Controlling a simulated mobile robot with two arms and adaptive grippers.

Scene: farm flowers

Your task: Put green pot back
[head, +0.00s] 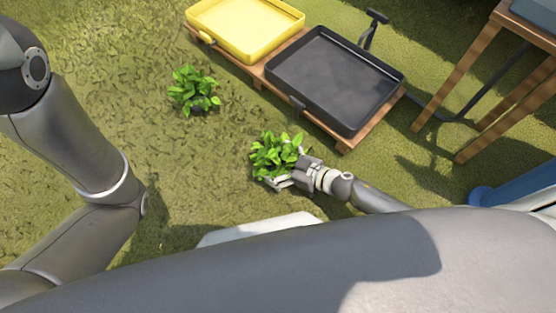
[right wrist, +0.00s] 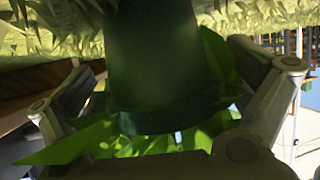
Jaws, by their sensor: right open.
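A green pot (right wrist: 150,55) fills the middle of the right wrist view, upside down in that picture, with the leaves of its plant (right wrist: 190,142) below its rim. In the head view the leafy plant (head: 272,153) hides the pot. My right gripper (head: 287,170) is at this plant, and its fingers stand open on either side of the pot in the right wrist view (right wrist: 160,95). I cannot tell whether a finger touches the pot. My left arm shows at the left, but its gripper is out of view.
Another potted plant (head: 193,89) stands on the grass to the upper left. A low wooden stand (head: 257,72) holds a yellow tray (head: 247,28) and a dark grey tray (head: 335,80). A wooden table (head: 487,85) stands at the upper right. The grass left of the plants is clear.

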